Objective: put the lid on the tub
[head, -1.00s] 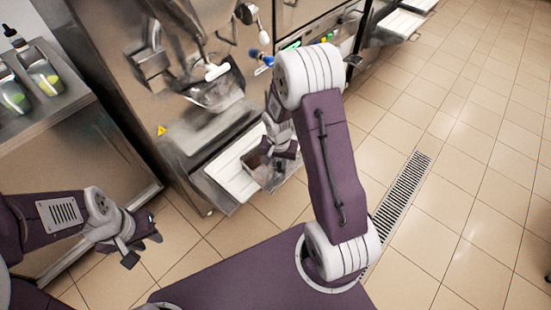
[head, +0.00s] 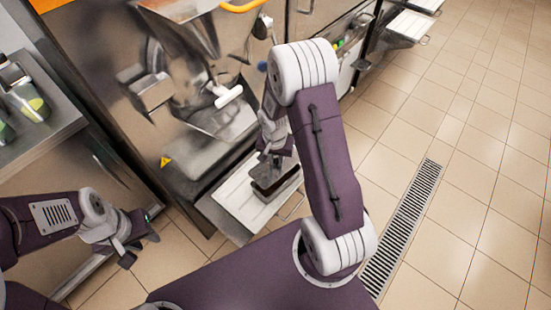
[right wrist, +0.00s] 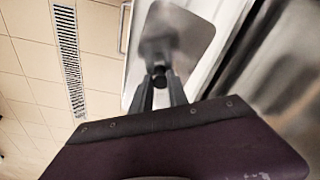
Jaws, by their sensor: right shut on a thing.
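My right gripper (head: 272,160) points down over the white shelf at the freezer's front. In the right wrist view its fingers (right wrist: 160,85) are closed on a small dark knob. A grey, rounded rectangular plate, which looks like the lid (right wrist: 182,35), lies just beyond them. In the head view a dark-walled rectangular tub (head: 284,188) sits on the shelf below the right gripper. The gripper partly hides its top, and I cannot tell whether the lid touches the rim. My left gripper (head: 142,248) is open and empty, low at the left, away from the tub.
The white shelf (head: 235,203) juts from the metal batch freezer (head: 110,60). A white-handled spout (head: 228,97) is above it. A steel counter with bottles (head: 30,100) stands at the left. Tiled floor (head: 460,180) with a drain grate (head: 408,220) is open at the right.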

